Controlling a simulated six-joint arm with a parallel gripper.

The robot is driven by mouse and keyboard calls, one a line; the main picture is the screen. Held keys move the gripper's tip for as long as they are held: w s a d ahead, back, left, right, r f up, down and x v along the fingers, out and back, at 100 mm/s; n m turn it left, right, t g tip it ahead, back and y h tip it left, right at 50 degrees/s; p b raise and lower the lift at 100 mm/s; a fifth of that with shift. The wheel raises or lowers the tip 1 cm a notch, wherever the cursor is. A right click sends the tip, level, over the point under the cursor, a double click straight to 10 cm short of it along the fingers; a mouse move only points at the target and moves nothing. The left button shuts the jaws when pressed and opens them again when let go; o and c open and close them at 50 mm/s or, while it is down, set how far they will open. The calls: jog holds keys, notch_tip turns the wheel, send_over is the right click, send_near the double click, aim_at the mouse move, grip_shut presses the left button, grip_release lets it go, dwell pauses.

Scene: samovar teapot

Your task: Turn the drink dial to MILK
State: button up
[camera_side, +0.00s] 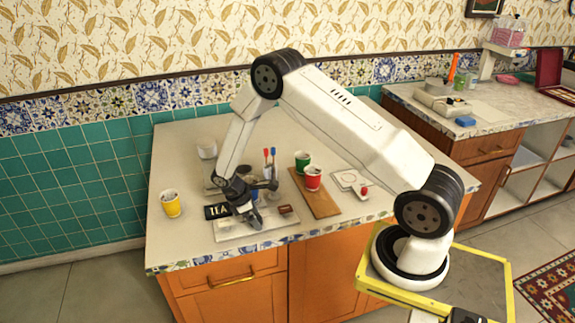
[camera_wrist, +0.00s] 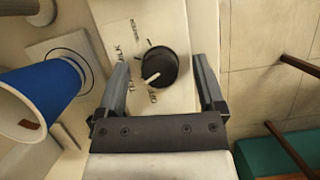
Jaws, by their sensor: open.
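In the wrist view the drink dial (camera_wrist: 163,66) is a round black knob on a pale panel (camera_wrist: 177,20). Its white pointer line aims to the lower left in the picture, towards a short label partly hidden by a finger. The MILK label (camera_wrist: 119,56) is further up on the left, partly hidden by the same finger. My gripper (camera_wrist: 161,62) is open, with one finger on each side of the knob; gaps show on both sides. In the side view my gripper (camera_side: 262,205) is low over the front of the counter and hides the dial.
A blue cup (camera_wrist: 38,98) is close on the left in the wrist view. In the side view a black TEA sign (camera_side: 217,211) and a yellow cup (camera_side: 171,205) are left of my gripper.

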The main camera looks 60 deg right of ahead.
grip_shut()
jog(key=shift+m, duration=0.3)
jog(key=m+y, duration=0.1)
jog(key=m, duration=0.1)
jog(key=m+g, duration=0.1)
jog(key=m, duration=0.2)
jog(key=shift+w+d+y, duration=0.1)
jog(key=shift+y, duration=0.3)
jog(key=shift+m+y, duration=0.9)
jog(key=shift+m, duration=1.3)
grip_release()
